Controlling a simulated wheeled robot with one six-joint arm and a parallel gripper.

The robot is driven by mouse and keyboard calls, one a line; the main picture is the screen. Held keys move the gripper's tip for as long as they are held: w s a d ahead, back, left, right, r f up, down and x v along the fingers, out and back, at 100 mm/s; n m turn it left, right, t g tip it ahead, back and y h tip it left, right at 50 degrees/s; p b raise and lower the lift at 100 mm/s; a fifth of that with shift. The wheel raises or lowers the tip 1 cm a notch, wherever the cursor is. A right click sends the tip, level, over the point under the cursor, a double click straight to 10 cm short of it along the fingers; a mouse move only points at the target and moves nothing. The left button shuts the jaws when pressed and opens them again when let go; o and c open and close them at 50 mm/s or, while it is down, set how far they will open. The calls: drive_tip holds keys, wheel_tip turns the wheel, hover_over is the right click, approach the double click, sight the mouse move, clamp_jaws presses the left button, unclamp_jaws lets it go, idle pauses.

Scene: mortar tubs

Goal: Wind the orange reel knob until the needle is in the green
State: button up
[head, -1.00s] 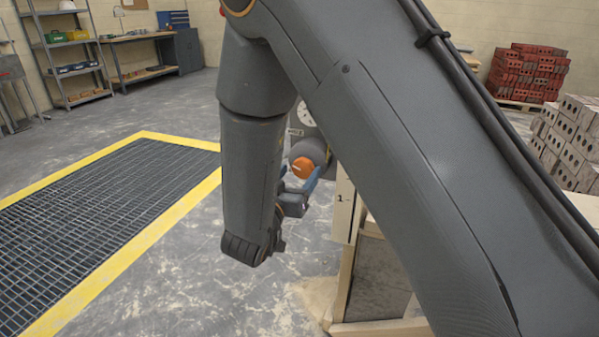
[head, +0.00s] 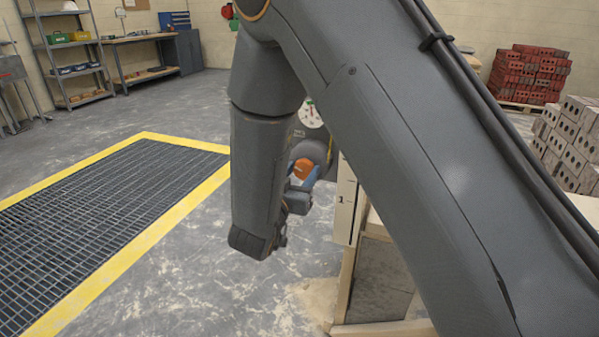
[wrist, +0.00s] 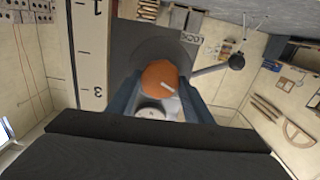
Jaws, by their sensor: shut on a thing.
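The orange reel knob (wrist: 160,80) sits on the face of a dark grey round reel (wrist: 178,50) in the wrist view, with a white mark on it. My gripper (wrist: 162,98) is shut on the knob, its blue fingers on either side. In the head view the orange knob (head: 302,168) shows between the blue fingers of my gripper (head: 302,182), beside the dark reel. A white dial (head: 311,113) with a red and green marking shows above the reel, partly behind my arm. It is too small to read where the needle points.
A pale board with number marks (head: 345,200) stands right of the reel, on a wooden frame. A yellow-edged floor grate (head: 110,215) lies left, with open floor between.

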drive_tip(key=m, duration=0.3)
drive_tip(key=shift+m, duration=0.4)
drive_tip(key=o, duration=1)
drive_tip(key=shift+o, duration=0.2)
drive_tip(key=shift+s, duration=0.1)
drive_tip(key=v, duration=0.7)
drive_tip(key=shift+s, duration=0.3)
drive_tip(key=shift+a, duration=0.1)
